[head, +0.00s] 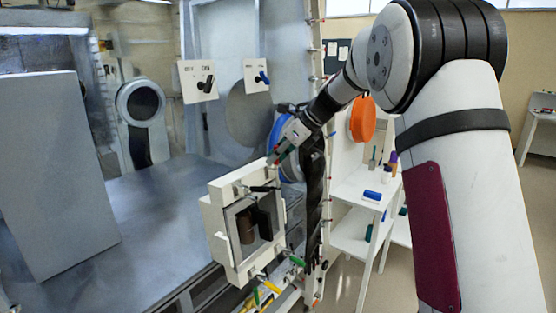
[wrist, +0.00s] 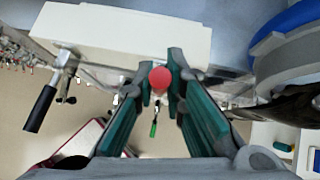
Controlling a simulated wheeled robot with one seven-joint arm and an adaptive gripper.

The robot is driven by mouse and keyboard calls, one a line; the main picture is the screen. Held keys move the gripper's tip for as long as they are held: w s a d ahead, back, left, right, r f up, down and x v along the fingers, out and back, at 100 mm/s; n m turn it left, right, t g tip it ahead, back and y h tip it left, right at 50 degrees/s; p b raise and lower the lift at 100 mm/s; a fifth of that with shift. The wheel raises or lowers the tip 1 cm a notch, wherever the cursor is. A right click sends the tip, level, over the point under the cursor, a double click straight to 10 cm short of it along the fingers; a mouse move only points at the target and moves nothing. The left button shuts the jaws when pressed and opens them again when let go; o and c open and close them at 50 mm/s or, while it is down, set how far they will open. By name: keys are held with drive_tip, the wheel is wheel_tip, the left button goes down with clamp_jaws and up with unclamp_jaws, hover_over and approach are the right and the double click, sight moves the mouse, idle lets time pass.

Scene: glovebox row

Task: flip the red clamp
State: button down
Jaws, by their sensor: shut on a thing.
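The red clamp shows in the wrist view as a round red handle end (wrist: 160,78) between my fingertips. The rest of the clamp is mostly hidden behind the fingers. My gripper (wrist: 160,88) has green-sided fingers closed on that red handle, one on each side. In the head view my gripper (head: 277,158) is at the upper right corner of a white box-like frame (head: 218,222) with a window, beside the glovebox front. The red handle is too small to make out surely there.
A clamp with a black handle (wrist: 40,108) is at left in the wrist view, and a green handle (wrist: 153,128) lies beyond my fingers. A yellow handle (head: 271,286) is below the frame. A blue ring (head: 278,132) stands close behind my gripper. White shelves (head: 352,214) are at right.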

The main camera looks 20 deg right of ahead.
drive_tip(key=shift+w+a+f+g+h+b, duration=0.1)
drive_tip(key=shift+w+a+g+h+b, duration=0.1)
drive_tip(key=shift+w+g+h+b, duration=0.25)
drive_tip(key=shift+s+g, duration=0.15)
drive_tip(key=shift+g, duration=0.1)
drive_tip(key=c, duration=1.6)
unclamp_jaws()
drive_tip(key=shift+c, duration=0.2)
drive_tip(key=v, duration=1.2)
drive_tip(key=shift+a, duration=0.1)
